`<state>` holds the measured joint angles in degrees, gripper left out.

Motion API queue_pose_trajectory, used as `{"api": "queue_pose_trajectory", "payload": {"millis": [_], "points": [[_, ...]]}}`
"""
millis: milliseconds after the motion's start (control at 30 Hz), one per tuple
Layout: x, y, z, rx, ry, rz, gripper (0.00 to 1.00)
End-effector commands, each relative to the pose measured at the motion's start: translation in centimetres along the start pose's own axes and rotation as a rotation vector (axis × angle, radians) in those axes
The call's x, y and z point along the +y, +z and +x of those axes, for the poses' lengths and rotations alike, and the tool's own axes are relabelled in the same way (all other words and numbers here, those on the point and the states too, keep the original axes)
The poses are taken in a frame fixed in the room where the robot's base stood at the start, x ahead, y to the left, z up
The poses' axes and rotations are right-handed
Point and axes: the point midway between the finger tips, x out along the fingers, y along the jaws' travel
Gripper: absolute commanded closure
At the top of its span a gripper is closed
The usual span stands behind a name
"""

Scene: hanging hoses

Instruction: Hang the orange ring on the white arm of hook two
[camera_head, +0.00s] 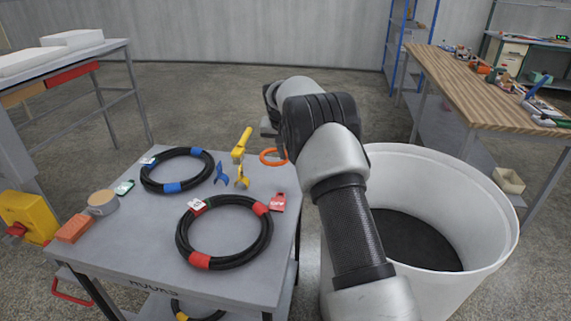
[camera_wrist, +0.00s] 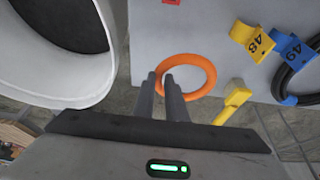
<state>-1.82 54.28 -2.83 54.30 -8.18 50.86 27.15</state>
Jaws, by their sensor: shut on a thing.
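The orange ring (camera_wrist: 211,74) is a plain closed loop. My gripper (camera_wrist: 160,77) is shut on its left side in the wrist view, with the rest of the ring sticking out to the right. In the head view the ring (camera_head: 263,157) shows at the far right corner of the grey table, partly hidden by my arm. The wrist view shows it overlapping the table edge; its height above the table is hard to tell. My fingers are mostly hidden in the head view. Neither hook two nor a white arm can be made out in either view.
The grey table (camera_head: 130,262) holds a blue-taped hose coil (camera_head: 147,181), a red-taped coil (camera_head: 266,233), a yellow tool (camera_head: 243,143) and yellow and blue tags (camera_wrist: 252,40) (camera_wrist: 292,48). A large white bin (camera_head: 497,210) stands close right. A wooden workbench (camera_head: 465,85) is beyond.

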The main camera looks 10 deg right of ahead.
Motion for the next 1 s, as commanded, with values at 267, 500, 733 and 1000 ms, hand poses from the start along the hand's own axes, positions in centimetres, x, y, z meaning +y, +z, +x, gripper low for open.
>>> {"api": "queue_pose_trajectory", "payload": {"millis": [267, 500, 733, 1000], "points": [[0.0, -0.9, -2.1, -0.001, 0.0, -0.001, 1.0], [0.0, -0.8, -2.1, -0.001, 0.0, -0.001, 1.0], [0.6, -0.1, -5.9, -0.005, -0.021, -0.042, 1.0], [3.3, 6.4, -16.2, -0.013, -0.091, -0.182, 1.0]]}}
